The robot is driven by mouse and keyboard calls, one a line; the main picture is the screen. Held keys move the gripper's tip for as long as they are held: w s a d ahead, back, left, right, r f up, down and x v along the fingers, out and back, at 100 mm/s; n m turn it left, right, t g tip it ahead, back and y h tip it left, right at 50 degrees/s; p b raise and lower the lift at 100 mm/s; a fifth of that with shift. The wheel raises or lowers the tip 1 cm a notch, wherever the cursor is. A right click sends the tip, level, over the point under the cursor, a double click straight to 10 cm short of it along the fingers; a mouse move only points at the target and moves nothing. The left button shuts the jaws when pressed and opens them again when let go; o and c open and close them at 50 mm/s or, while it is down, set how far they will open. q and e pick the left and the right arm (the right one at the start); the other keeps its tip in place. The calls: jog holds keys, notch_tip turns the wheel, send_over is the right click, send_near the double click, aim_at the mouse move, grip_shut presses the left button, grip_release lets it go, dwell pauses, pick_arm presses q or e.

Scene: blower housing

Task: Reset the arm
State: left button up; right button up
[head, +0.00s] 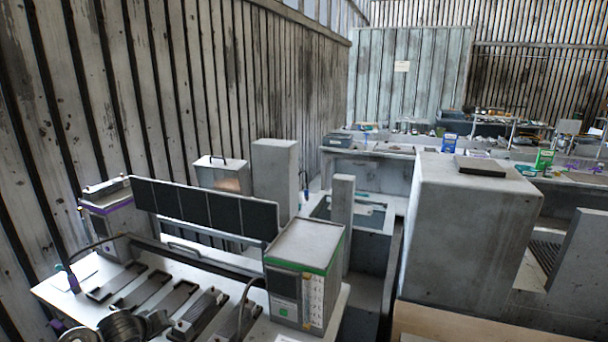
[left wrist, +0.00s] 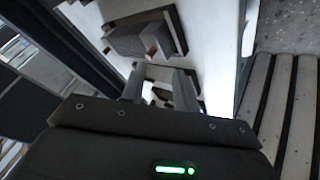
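My left gripper (left wrist: 160,78) shows in the left wrist view, its two grey fingers apart with a gap between them. I see nothing held between the fingers; a pale surface and a small dark shape show through the gap. A grey block-shaped part (left wrist: 130,40) on a dark base lies beyond the fingertips, apart from them as far as I can tell. No gripper is clearly visible in the head view. My right gripper is in neither view.
In the head view, a white workbench (head: 90,287) carries dark fixtures, a green-trimmed instrument box (head: 297,300) and a long dark panel (head: 205,208). A large grey cabinet (head: 460,235) stands right. A corrugated wall (head: 200,80) closes the left side.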

pick_arm(q)
jog(key=s+d+f+m, duration=0.3)
jog(key=s+d+f, duration=0.3)
jog(key=s, duration=0.4)
jog(key=s+d+r+m+g, duration=0.1)
jog(key=s+d+m+g, duration=0.3)
jog(key=s, duration=1.2)
jog(key=s+d+r+m+g, duration=0.15)
jog(key=s+d, duration=0.45)
jog(key=s, duration=0.9)
notch_tip(320, 180, down, 31)
jog(key=b, duration=0.6)
jog(key=s+a+f+g+b, duration=0.1)
jog(key=s+f+b, duration=0.1)
jog(key=s+f, duration=0.6)
jog(key=s+a+f+g+b, duration=0.1)
jog(key=s+a+f+b, duration=0.1)
jog(key=s+f, duration=0.7)
notch_tip(320, 180, down, 6)
jog(key=shift+s+a+r+m+b, duration=0.1)
jog(key=shift+s+a+m+b, duration=0.15)
jog(key=shift+m+b, duration=0.3)
